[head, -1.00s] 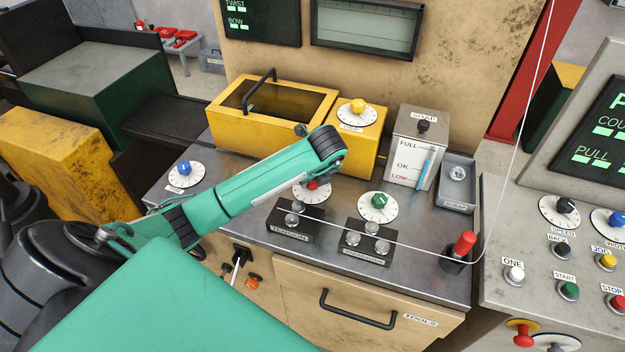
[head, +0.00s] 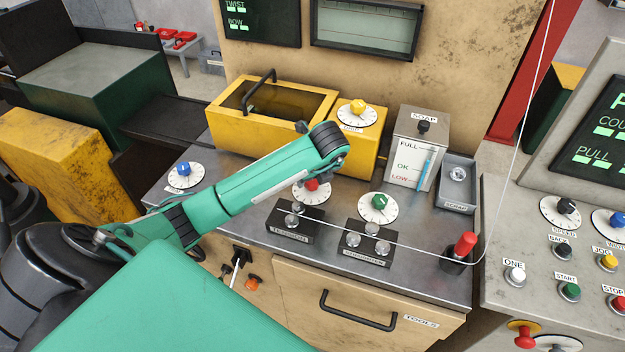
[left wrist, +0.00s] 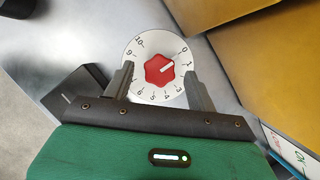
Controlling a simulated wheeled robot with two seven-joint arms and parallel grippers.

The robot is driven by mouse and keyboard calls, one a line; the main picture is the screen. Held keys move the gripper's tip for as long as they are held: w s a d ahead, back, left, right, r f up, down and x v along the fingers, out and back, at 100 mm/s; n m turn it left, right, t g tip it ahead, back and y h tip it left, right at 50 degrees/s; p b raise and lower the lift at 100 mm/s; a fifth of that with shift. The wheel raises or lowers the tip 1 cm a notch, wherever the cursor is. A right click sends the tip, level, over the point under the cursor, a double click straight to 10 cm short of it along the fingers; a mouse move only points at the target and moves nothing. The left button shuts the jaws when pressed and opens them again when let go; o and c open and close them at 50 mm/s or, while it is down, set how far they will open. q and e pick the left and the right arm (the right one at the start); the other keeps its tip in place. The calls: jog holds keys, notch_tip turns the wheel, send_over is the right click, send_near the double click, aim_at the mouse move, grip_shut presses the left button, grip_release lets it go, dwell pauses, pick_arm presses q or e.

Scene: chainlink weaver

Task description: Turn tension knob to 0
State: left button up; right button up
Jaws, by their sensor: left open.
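The red tension knob (head: 312,184) sits on a white round dial (head: 312,197) on the metal bench, partly hidden by my left arm. In the head view the fingers are hidden behind the arm.
A black TENSION block (head: 294,222) with rollers stands in front of the dial. A green knob (head: 379,202) is to its right, and a yellow box (head: 270,110) stands behind. A thin wire runs right past the red-topped post (head: 465,243).

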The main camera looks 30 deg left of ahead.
pick_arm(q)
jog(key=b+v, duration=0.1)
jog(key=v, duration=0.2)
jog(key=shift+d+r, duration=0.2)
jog(key=shift+r, duration=0.15)
jog(key=p+v, duration=0.3)
jog(key=v, duration=0.5)
jog(key=shift+s, duration=0.15)
jog(key=shift+r, duration=0.15)
